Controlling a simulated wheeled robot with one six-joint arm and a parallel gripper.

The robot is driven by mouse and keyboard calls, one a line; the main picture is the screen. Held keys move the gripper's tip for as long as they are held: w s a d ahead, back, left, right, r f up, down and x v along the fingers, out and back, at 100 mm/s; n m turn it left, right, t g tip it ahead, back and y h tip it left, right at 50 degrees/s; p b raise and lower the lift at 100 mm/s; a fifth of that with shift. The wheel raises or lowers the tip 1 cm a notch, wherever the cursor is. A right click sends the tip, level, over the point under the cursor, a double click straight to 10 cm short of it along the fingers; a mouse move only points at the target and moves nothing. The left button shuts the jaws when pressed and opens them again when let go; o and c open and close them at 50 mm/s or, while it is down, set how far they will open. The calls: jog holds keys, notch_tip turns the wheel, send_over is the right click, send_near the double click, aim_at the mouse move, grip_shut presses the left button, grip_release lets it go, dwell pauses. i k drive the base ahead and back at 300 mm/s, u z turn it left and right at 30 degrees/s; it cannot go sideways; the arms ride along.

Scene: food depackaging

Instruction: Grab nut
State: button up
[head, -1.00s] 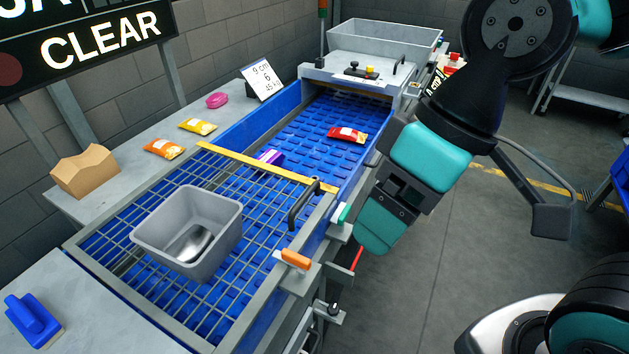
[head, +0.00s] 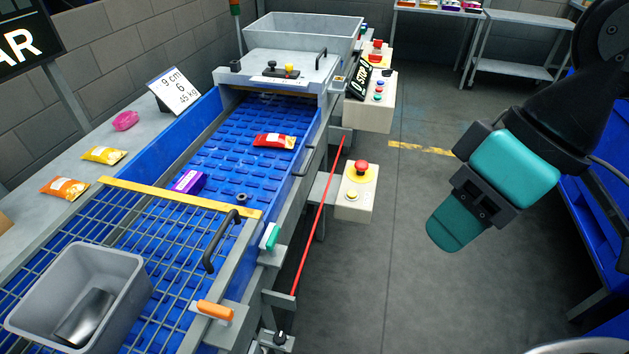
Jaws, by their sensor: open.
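A small dark nut (head: 241,198) lies on the blue belt (head: 225,150), just past the yellow bar and near the belt's right side rail. It is close to the black handle of the grid cover. My gripper (head: 455,225), with teal finger pads, hangs over the floor to the right of the machine, well apart from the nut. It is open, and nothing shows between its fingers.
A purple box (head: 189,181) and a red packet (head: 274,141) lie on the belt. A wire grid (head: 130,225) with a grey bin (head: 110,260) covers the near end. A black handle (head: 212,250), a red rod (head: 320,215) and an emergency-stop box (head: 355,200) line the right side.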

aim_at(241, 198)
jog(key=z, duration=0.75)
jog(key=i, duration=1.8)
jog(key=u, duration=2.8)
